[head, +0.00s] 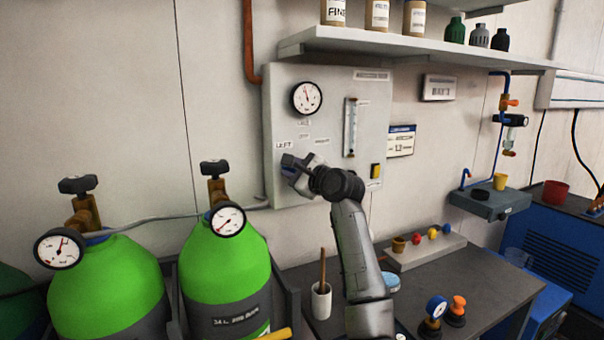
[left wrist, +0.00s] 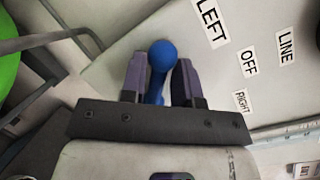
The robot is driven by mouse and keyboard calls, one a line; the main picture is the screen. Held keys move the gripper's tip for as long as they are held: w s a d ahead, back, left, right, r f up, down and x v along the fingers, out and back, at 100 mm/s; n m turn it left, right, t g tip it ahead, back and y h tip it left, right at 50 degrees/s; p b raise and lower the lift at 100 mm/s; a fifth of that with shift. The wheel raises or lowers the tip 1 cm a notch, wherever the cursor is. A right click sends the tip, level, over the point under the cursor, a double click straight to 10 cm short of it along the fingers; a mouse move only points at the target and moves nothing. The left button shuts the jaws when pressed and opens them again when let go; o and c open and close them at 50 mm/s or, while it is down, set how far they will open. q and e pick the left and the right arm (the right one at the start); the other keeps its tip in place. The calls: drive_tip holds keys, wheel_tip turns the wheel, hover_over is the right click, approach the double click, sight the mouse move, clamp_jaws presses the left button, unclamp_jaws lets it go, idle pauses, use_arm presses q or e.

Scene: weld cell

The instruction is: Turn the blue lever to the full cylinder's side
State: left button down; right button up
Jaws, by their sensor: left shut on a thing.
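The blue lever (left wrist: 161,56) shows its round knob and part of its stem in the left wrist view. My left gripper (left wrist: 158,78) has its two dark fingers on either side of the stem, shut on it. In the head view my left gripper (head: 291,167) is at the grey panel (head: 330,95), just below the LEFT label (head: 284,145); it hides most of the lever. The wrist view shows the knob nearest the LEFT label (left wrist: 211,23). Two green cylinders stand left of the panel, with a left gauge (head: 60,249) and a right gauge (head: 228,219). My right gripper is out of view.
A shelf (head: 400,45) with bottles runs above the panel. Below the panel is a dark bench (head: 470,275) with a white cup (head: 321,300) holding a stick, and a rack of coloured knobs (head: 430,252). A hose (head: 160,218) runs from the cylinders towards the panel.

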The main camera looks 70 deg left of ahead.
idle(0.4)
use_arm(q)
drive_tip(key=c, duration=1.1)
unclamp_jaws()
drive_tip(key=shift+d, duration=0.1)
drive_tip(key=p+v, duration=0.1)
drive_tip(key=v, duration=1.2)
drive_tip(key=shift+d+p, duration=0.35)
drive_tip(key=shift+w, duration=0.1)
